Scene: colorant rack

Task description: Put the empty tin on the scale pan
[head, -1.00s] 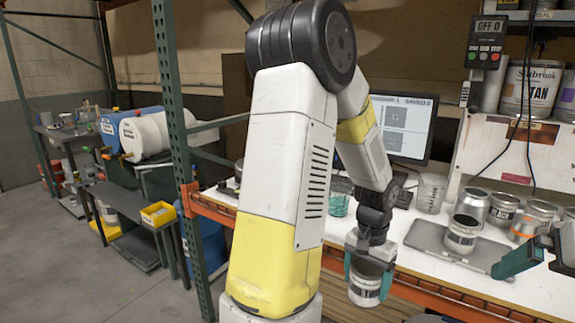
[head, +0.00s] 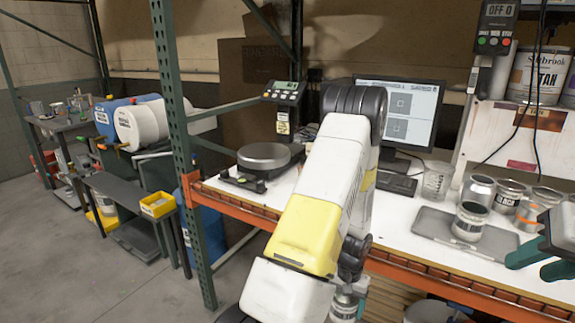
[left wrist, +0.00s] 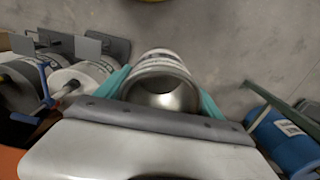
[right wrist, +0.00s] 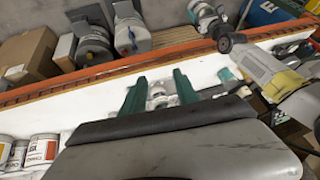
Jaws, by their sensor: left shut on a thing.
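The empty tin (head: 343,306) has a white label and an open top. In the left wrist view the tin (left wrist: 163,72) shows a bare, shiny inside. My left gripper (head: 350,288) is shut on it, with one teal finger on each side, below the front edge of the bench. The scale (head: 240,182) stands at the left end of the bench; its round grey pan (head: 266,156) is bare and apart from the tin. My right gripper (head: 540,262) is open at the right; in the right wrist view its fingers (right wrist: 160,90) are spread.
Another open tin (head: 470,222) stands on a grey tray (head: 500,242). A green rack post (head: 180,140) rises left of the scale.

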